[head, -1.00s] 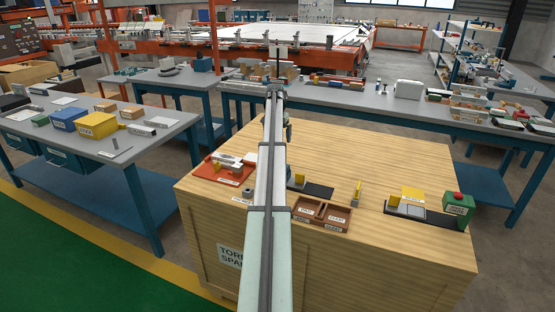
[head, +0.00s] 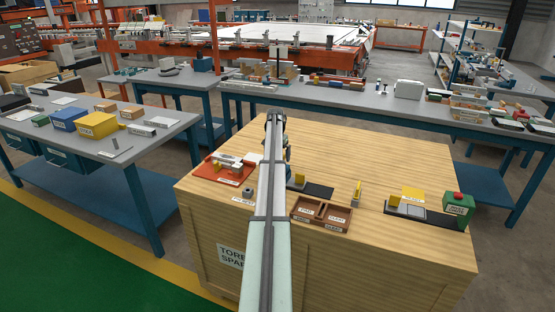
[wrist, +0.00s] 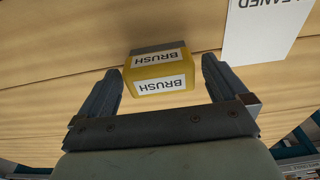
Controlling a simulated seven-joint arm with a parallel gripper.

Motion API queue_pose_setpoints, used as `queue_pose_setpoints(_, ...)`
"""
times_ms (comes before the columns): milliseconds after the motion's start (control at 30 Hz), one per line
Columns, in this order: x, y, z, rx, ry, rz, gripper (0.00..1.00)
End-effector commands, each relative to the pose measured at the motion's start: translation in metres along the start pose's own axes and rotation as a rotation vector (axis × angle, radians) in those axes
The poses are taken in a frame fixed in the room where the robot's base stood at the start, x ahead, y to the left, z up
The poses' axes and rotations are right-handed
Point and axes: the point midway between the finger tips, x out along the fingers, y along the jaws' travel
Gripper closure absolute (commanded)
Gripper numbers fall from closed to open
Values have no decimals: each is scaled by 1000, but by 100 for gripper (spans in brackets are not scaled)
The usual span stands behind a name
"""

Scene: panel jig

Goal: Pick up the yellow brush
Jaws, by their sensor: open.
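The yellow brush (wrist: 158,83) shows in the wrist view as a small yellow block with a grey part and white labels reading BRUSH. My gripper (wrist: 162,66) is open, with one finger on each side of the brush. Gaps show between the brush and both fingers, so it is not gripped. In the head view my arm covers most of the gripper, and I cannot tell which yellow piece there is the brush.
A white card (wrist: 262,35) reading CLEANED lies beside the brush. On the wooden bench (head: 390,160) are a red tray (head: 222,171), brown bins (head: 321,214) and a green box with a red button (head: 458,205). The bench's back right is clear.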

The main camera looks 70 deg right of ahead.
Motion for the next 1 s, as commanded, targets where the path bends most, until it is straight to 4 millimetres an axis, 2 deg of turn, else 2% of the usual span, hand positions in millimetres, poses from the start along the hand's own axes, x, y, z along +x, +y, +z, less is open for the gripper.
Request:
queue_pose_setpoints(200,0,0,0,0,1,0,1)
queue_pose_setpoints(733,0,0,0,0,1,0,52)
queue_pose_setpoints(1000,-2,0,-1,0,1,0,53)
